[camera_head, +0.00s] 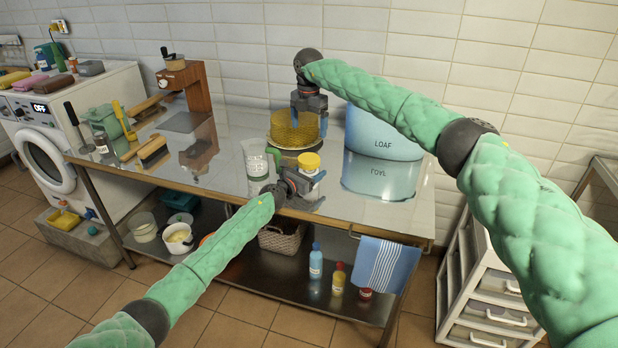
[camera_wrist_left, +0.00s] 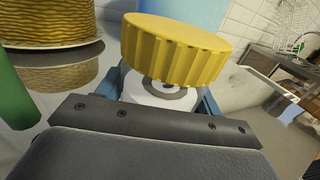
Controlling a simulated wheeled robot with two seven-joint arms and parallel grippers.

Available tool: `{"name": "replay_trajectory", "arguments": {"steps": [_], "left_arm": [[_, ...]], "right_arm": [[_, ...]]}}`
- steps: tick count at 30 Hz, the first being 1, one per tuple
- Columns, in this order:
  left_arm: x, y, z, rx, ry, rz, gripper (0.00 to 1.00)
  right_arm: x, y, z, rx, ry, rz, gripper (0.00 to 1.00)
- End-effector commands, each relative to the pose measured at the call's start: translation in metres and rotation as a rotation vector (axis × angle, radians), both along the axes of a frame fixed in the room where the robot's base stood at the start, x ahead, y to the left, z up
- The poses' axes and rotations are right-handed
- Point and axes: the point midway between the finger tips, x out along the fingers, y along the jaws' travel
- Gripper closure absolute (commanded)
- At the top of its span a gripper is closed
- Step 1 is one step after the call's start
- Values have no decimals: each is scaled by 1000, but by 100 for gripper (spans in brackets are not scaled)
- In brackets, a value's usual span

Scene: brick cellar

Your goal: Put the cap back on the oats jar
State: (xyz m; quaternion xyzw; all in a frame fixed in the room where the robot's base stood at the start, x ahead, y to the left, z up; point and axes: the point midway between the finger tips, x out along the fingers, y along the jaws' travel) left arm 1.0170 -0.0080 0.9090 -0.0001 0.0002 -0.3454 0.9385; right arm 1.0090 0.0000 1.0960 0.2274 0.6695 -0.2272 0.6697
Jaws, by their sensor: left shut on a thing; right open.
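A yellow ribbed cap (camera_head: 308,161) sits at the top of a white jar (camera_head: 318,184), near the table's front edge. In the left wrist view the cap (camera_wrist_left: 178,48) is large and close, slightly tilted, above the white body (camera_wrist_left: 150,92). I cannot tell whether it is fully seated. My left gripper (camera_head: 298,184) is shut on the white jar, below the cap; its fingers hide part of the body.
A whitish see-through container (camera_head: 257,168) and a green thing (camera_head: 274,156) stand left of the jar. A blue LOAF bin (camera_head: 375,143) stands right of it. Brushes and a wooden stand (camera_head: 200,95) are at left.

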Motion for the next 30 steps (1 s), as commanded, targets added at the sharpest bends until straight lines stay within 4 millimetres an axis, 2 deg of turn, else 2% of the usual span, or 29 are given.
{"name": "replay_trajectory", "arguments": {"steps": [5, 6, 9, 21, 30], "left_arm": [[0, 0, -1, 1, 1, 1, 98], [0, 0, -1, 1, 1, 1, 26], [0, 0, -1, 1, 1, 0, 8], [-3, 4, 0, 1, -1, 1, 8], [-29, 26, -2, 4, 0, 0, 8]], "right_arm": [[0, 0, 0, 0, 0, 0, 8], [0, 0, 0, 0, 0, 0, 8], [0, 0, -1, 0, 0, 0, 8], [0, 0, -1, 0, 0, 0, 8], [0, 0, -2, 0, 0, 0, 8]]}}
